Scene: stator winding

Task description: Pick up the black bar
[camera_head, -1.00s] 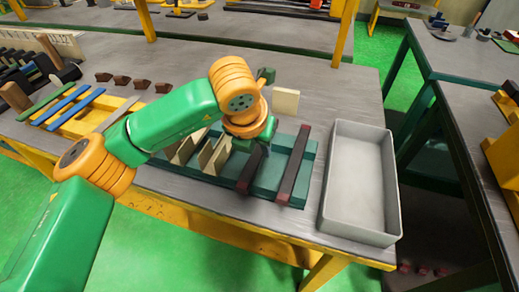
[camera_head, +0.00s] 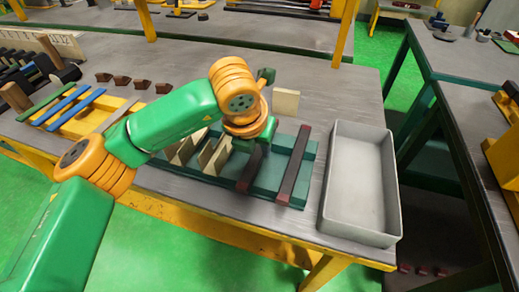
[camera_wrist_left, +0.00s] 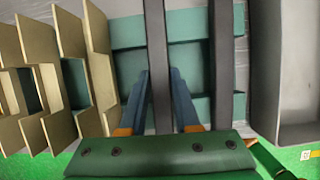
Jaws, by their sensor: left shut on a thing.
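Two long black bars with dark red ends lie side by side across the green rack (camera_head: 268,183) on the table. The left black bar (camera_head: 252,168) is partly hidden by my left arm in the head view. In the left wrist view, this black bar (camera_wrist_left: 157,40) runs between the two blue-grey fingers of my left gripper (camera_wrist_left: 161,73), which is shut on it. The bar still appears level with the rack; I cannot tell any lift. The right black bar (camera_head: 294,165) lies apart from the gripper and also shows in the wrist view (camera_wrist_left: 222,60).
An empty grey bin (camera_head: 357,185) stands right of the rack, near the table edge. Upright beige plates (camera_head: 213,155) stand left of the bars, close to the gripper. A beige block (camera_head: 285,102) stands behind. Blue strips (camera_head: 75,106) lie at the left.

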